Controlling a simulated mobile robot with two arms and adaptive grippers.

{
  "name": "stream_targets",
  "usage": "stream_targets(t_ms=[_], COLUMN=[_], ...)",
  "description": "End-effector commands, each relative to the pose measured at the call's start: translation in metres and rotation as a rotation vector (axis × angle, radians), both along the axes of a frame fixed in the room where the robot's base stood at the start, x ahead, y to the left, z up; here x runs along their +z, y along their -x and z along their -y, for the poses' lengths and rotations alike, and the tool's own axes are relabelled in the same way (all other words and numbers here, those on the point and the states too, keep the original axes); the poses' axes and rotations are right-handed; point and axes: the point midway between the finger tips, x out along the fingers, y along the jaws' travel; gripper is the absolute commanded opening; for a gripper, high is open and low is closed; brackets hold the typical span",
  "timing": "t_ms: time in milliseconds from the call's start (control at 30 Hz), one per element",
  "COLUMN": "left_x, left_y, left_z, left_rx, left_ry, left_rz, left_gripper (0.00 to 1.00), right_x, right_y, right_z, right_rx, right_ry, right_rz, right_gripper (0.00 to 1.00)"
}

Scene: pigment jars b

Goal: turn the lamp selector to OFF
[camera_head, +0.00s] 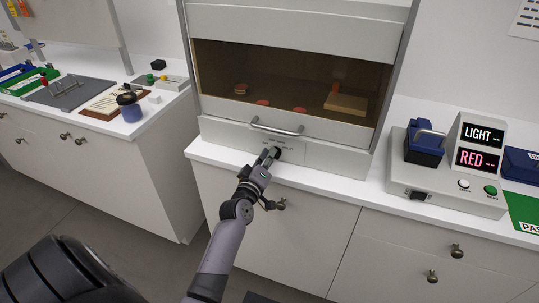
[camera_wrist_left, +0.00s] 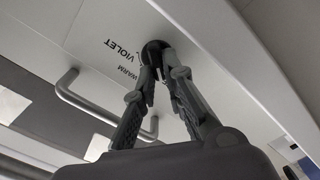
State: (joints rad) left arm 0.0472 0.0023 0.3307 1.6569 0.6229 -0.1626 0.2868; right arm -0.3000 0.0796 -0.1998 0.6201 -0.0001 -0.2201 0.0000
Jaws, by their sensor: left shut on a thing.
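The lamp selector is a black round knob (camera_head: 277,152) on the pale front panel below the cabinet's window. My left gripper (camera_head: 270,156) reaches up to it from below, with its fingertips around the knob. In the left wrist view the two fingers (camera_wrist_left: 161,74) close on the dark knob (camera_wrist_left: 154,48). The printed words VIOLET and WARM show beside the knob in that view. The gripper and knob hide any other labels, and I cannot tell which position the knob points to. My right gripper is not in view.
A metal bar handle (camera_head: 276,127) sits just above the knob on the cabinet's sash. Red-topped items and a wooden block (camera_head: 346,104) are inside. A device with LIGHT and RED displays (camera_head: 479,145) stands right. A cabinet door knob (camera_head: 281,204) is below.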

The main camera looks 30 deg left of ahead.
Motion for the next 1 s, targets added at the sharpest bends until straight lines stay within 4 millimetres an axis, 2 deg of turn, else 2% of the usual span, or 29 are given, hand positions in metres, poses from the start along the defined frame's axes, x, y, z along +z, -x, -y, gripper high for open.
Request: stream_targets(t_ms=[300, 800, 833, 1000], left_x=[-0.0018, -0.0023, -0.0023, -0.0021], left_y=[0.0003, 0.0004, 0.0004, 0.0003], left_z=[-0.0010, -0.0009, -0.0010, -0.0010], left_rx=[0.000, 0.000, 0.000, 0.000], left_ry=[0.122, 0.146, 0.146, 0.144], left_rz=[0.028, 0.034, 0.034, 0.033], left_gripper=[0.00, 0.00, 0.13, 0.24], right_x=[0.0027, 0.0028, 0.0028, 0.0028], right_y=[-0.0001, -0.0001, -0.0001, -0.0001], right_z=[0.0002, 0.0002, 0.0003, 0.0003], right_rx=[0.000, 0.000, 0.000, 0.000], right_ry=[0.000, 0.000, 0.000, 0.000], right_rz=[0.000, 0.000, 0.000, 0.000], right_gripper=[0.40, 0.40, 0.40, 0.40])
